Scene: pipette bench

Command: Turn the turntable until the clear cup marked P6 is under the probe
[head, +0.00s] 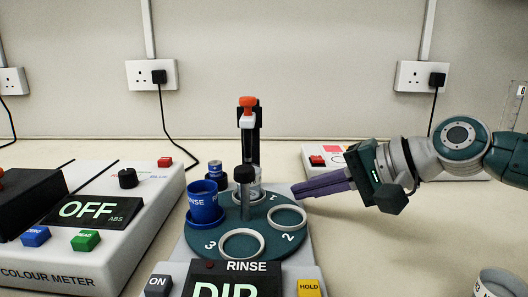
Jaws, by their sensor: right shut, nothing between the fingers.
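The dark green turntable (217,236) sits on a pale base. A clear cup (255,190) stands at its back, partly hidden by the central post with a black knob (244,174); no P6 mark is readable. The probe unit (248,122), black with an orange and white top, rises behind the turntable near that cup; its tip cannot be made out. A blue RINSE cup (204,204) stands at the left. Rings 2 and 3 at the front are empty. My right gripper (296,190) is shut, its purple fingers at the turntable's right back rim; contact cannot be told. My left gripper is out of view.
The base's display (232,284) shows RINSE and large letters cut off below, between ON and HOLD buttons. A colour meter (60,250) reading OFF stands left. Another white device (318,154) lies behind my right arm. A cup (497,284) is cut off at bottom right.

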